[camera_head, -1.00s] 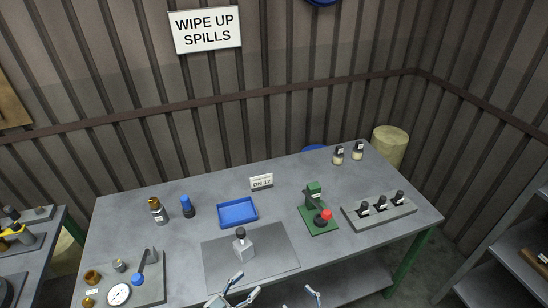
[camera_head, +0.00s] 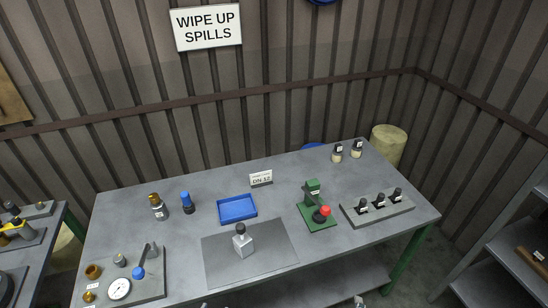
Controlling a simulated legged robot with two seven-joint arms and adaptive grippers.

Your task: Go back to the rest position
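Only slivers of my grippers show at the bottom edge of the head view. A small tip of my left gripper (camera_head: 204,305) is at the front edge of the table, left of centre. A small tip of my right gripper (camera_head: 359,301) shows further right, below the table top. Their fingers are almost wholly cut off, so I cannot tell whether they are open or shut. A grey block-shaped bottle with a dark cap (camera_head: 243,243) stands upright on the dark mat (camera_head: 275,258), apart from both grippers.
The table (camera_head: 330,240) holds a blue tray (camera_head: 237,207), a green press with a red knob (camera_head: 315,205), a rack of dark-capped parts (camera_head: 378,211), a gauge fixture (camera_head: 140,280), a blue-capped bottle (camera_head: 187,204) and a brass-topped bottle (camera_head: 158,208). Two small jars (camera_head: 346,152) stand at the back right.

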